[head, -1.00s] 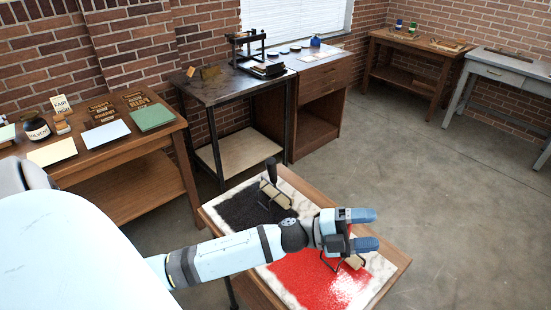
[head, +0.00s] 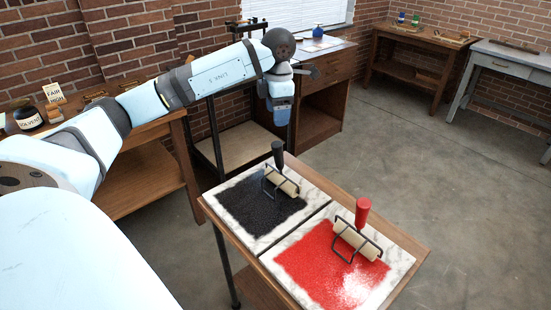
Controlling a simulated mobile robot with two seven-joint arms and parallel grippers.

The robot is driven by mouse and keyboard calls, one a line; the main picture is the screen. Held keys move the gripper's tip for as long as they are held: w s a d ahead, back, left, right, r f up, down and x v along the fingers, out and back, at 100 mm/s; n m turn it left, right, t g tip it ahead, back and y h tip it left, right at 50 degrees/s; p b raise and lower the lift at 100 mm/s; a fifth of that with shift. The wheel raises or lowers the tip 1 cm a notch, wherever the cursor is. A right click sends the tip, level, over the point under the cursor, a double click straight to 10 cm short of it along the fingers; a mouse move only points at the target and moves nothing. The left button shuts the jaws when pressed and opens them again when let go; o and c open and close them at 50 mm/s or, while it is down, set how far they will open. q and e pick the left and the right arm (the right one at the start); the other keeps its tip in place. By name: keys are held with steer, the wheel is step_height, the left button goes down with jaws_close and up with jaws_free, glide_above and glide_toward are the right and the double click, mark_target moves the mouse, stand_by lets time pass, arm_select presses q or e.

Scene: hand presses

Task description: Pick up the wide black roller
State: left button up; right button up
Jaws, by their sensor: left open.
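The wide black roller (head: 278,155) stands on the black-inked marble slab (head: 236,243), its black handle pointing up and its pale cylinder low in a wire frame. My left gripper (head: 281,118) is open, with blue fingers pointing down. In the picture it appears just above the handle's top, apart from it and holding nothing; the true depth gap is hard to judge. The fingers overlap in this view, so the space between them is hidden. My right gripper is not in view.
A red-handled roller (head: 361,215) stands on the red-inked slab (head: 398,262) at right. Both slabs lie on a small wooden table (head: 418,254). A wooden bench with a solvent jar (head: 28,119) is at left, partly behind my arm. Open floor lies to the right.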

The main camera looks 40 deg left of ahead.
mark_target(277, 144)
arm_select(q)
step_height(277, 144, down, 8)
steer(key=shift+r, duration=0.25)
steer(key=f, duration=0.3)
steer(key=f+p, duration=0.1)
steer(key=f, duration=0.1)
steer(key=shift+w+a, duration=0.15)
steer(key=shift+a, duration=0.1)
steer(key=c, duration=0.9)
